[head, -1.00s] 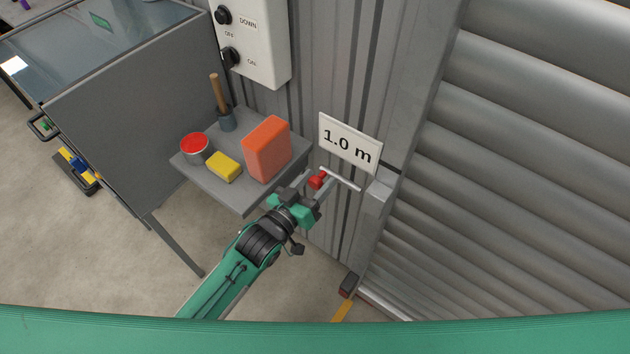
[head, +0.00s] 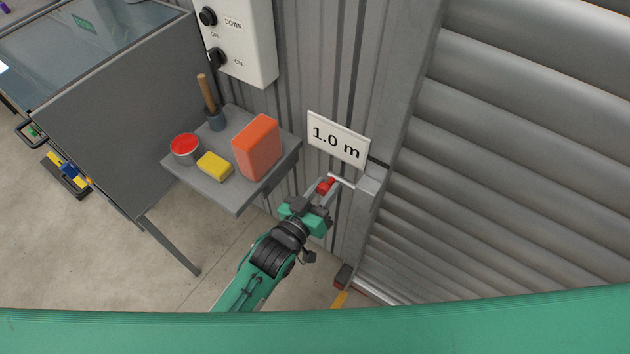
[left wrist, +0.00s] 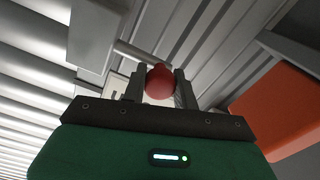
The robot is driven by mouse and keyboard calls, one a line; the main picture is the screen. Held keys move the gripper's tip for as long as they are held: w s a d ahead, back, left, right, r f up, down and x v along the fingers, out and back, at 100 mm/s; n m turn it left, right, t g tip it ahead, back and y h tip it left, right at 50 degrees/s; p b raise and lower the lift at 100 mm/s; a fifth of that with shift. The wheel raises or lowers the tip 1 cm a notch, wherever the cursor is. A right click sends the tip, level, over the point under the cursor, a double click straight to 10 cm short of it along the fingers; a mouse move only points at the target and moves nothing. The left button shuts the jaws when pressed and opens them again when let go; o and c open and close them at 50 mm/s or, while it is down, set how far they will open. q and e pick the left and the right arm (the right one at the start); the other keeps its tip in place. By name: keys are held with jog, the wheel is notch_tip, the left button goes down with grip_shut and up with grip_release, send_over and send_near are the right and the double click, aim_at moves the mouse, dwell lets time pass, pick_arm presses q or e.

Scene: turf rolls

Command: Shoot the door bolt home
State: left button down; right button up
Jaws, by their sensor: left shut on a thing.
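The door bolt is a thin pale rod (head: 343,182) with a red knob (head: 326,187), mounted on the corrugated wall below the 1.0 m sign. In the head view the rod's right end meets the grey block (head: 369,186) at the shutter's edge; how deep it sits is hidden. My left gripper (head: 323,192) is shut on the red knob. In the left wrist view the knob (left wrist: 160,82) sits between both fingers, and the rod (left wrist: 132,51) runs from it up to the block (left wrist: 96,38). My right gripper is out of view.
A small grey shelf (head: 236,196) left of the bolt holds an orange block (head: 257,147), yellow sponge (head: 214,166), red-topped can (head: 185,149) and wooden-handled tool (head: 206,95). A control box (head: 240,45) hangs above. The ribbed shutter (head: 520,150) fills the right.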

pick_arm(q)
jog(key=shift+s+d, duration=0.1)
jog(key=c, duration=1.5)
grip_release()
jog(key=o, duration=0.4)
jog(key=shift+s+d, duration=0.1)
jog(key=shift+d, duration=0.05)
jog(key=shift+s+a, duration=0.2)
jog(key=shift+a, duration=0.1)
jog(key=shift+b+v, duration=1.3)
jog(key=shift+v, duration=5.25)
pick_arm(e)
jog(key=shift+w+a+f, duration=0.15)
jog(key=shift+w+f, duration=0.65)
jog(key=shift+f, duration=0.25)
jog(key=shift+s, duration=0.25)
